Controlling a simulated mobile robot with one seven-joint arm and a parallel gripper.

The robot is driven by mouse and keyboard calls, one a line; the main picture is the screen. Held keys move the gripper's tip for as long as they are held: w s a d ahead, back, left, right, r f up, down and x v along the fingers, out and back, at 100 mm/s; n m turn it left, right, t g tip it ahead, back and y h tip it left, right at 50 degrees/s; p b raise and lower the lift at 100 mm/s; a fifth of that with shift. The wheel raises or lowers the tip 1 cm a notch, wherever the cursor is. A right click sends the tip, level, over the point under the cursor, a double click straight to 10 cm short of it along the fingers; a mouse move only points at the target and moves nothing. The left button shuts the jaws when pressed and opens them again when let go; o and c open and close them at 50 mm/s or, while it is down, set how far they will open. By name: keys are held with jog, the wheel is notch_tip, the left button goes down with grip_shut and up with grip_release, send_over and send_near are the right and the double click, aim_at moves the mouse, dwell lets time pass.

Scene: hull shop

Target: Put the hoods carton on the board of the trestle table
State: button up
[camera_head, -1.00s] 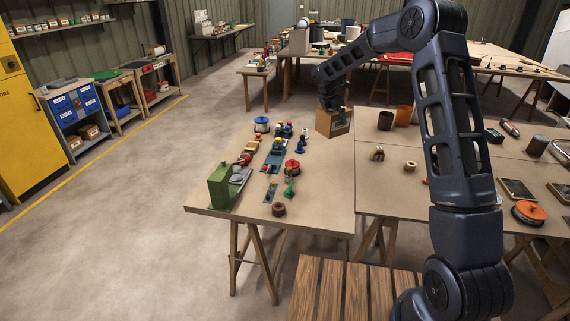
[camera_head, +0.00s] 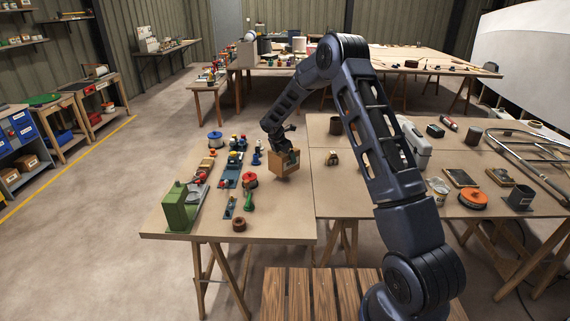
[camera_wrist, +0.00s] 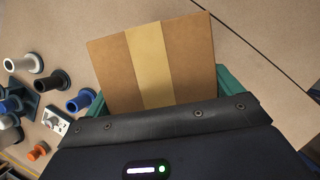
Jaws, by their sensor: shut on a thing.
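The hoods carton (camera_head: 284,165) is a small brown box with a dark mark on its side. My gripper (camera_head: 287,148) is shut on it from above. In the wrist view the carton's top (camera_wrist: 110,70) shows a paler tape strip, and green finger pads (camera_wrist: 233,88) show at its two sides. The carton looks tilted, over the right part of the near table's left board (camera_head: 265,215). I cannot tell whether its bottom touches the board. This table stands on wooden trestles.
Left of the carton stand a green machine (camera_head: 180,207), a red spool (camera_head: 250,180), a green funnel-like piece (camera_head: 248,200) and a brown ring (camera_head: 239,224). The board's front right is bare.

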jog(key=shift+f, duration=2.15)
jog(key=shift+f, duration=0.1)
jog(key=o, duration=0.9)
jog(key=shift+c, duration=0.2)
jog(key=v, duration=1.2)
